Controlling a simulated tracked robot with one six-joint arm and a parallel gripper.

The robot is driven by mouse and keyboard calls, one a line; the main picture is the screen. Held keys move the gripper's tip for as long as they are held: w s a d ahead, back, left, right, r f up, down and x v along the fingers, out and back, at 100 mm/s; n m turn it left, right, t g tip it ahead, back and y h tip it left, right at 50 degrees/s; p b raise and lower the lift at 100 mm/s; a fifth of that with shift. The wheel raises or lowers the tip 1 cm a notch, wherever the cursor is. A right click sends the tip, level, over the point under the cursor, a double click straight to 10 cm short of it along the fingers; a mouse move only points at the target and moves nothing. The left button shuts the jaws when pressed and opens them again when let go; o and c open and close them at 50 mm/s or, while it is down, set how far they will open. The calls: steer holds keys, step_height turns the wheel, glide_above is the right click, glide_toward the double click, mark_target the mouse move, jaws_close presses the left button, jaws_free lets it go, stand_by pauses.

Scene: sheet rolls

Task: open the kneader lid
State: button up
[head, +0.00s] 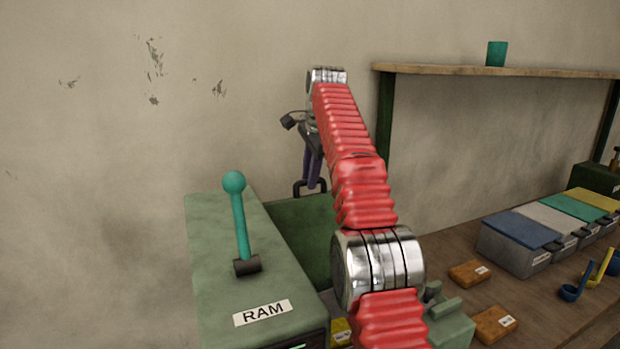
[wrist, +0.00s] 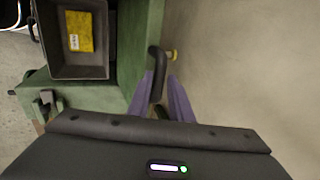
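The kneader lid is a dark green panel (head: 300,235) with a black bar handle (head: 310,190). It stands raised at the wall side of the kneader, and the chamber (wrist: 105,70) is uncovered, with a yellow block (wrist: 80,30) inside. My gripper (head: 312,182) is at the handle, its purple fingers pointing down. In the wrist view the handle (wrist: 155,75) lies between the two fingers, close to the left one, and a gap shows before the right one. The gripper looks open around the handle. My red arm hides part of the kneader in the head view.
A green housing labelled RAM with a teal lever (head: 240,215) stands left of the lid. The wall is close behind. A shelf (head: 450,70) with a teal cup (head: 497,53) is at the right, above a bench with lidded bins (head: 520,255), orange blocks (head: 470,273) and scoops (head: 575,290).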

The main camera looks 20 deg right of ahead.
steer(key=shift+o, duration=1.4)
steer(key=shift+f, duration=0.15)
steer(key=shift+s+r, duration=0.1)
steer(key=shift+r, duration=0.15)
steer(key=shift+s+d+r, duration=0.1)
steer(key=shift+r, duration=0.2)
steer(key=shift+s, duration=0.45)
steer(key=s+d, duration=0.1)
steer(key=s, duration=1)
steer(key=shift+d+f, duration=0.15)
steer(key=shift+f, duration=0.2)
steer(key=shift+r, duration=0.25)
